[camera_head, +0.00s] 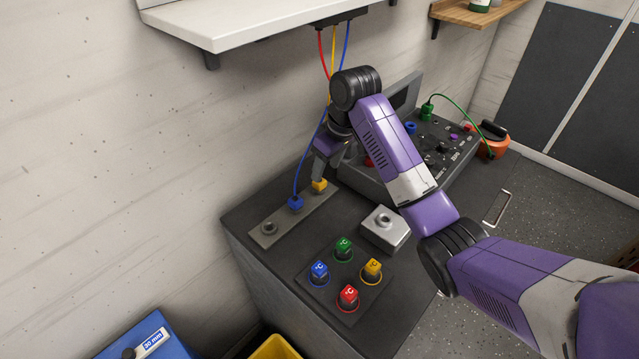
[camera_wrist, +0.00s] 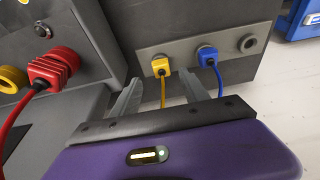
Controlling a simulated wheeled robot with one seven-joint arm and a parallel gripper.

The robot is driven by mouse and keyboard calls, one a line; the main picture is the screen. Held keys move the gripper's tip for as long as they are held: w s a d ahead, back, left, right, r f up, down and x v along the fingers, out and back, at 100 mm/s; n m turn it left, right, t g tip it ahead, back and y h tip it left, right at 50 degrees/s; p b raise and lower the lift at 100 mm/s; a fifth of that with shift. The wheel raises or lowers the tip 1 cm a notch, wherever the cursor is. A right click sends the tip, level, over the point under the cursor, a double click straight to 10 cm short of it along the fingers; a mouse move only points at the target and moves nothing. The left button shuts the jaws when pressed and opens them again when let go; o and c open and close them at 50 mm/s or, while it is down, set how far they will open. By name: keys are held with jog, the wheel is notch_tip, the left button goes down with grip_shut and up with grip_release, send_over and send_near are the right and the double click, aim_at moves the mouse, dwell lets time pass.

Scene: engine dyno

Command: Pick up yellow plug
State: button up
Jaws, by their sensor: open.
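The yellow plug (camera_head: 319,185) sits in a grey socket strip (camera_head: 265,237) on the dark bench top. In the wrist view the yellow plug (camera_wrist: 160,66) shows between and just beyond my fingertips, with its yellow cable running down between the fingers. My gripper (camera_head: 317,168) is just above the plug, pointing down. In the wrist view my gripper (camera_wrist: 161,79) is open, with one finger on each side of the plug and a gap visible around it. Whether a finger touches it I cannot tell.
A blue plug (camera_head: 296,203) with a cable sits beside the yellow one, close to my right finger in the wrist view (camera_wrist: 208,57). An empty socket (camera_head: 269,228) is further along. A red plug (camera_wrist: 52,68) and control panel stand on the other side. Colored °C knobs (camera_head: 344,248) are in front.

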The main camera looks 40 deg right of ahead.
aim_at(319, 186)
jog(key=p+x, duration=0.1)
jog(key=x, duration=0.4)
jog(key=shift+w+a+f, duration=0.1)
jog(key=shift+w+f, duration=0.15)
jog(key=shift+f, duration=0.1)
jog(key=shift+c, duration=0.4)
jog(key=c, duration=1.1)
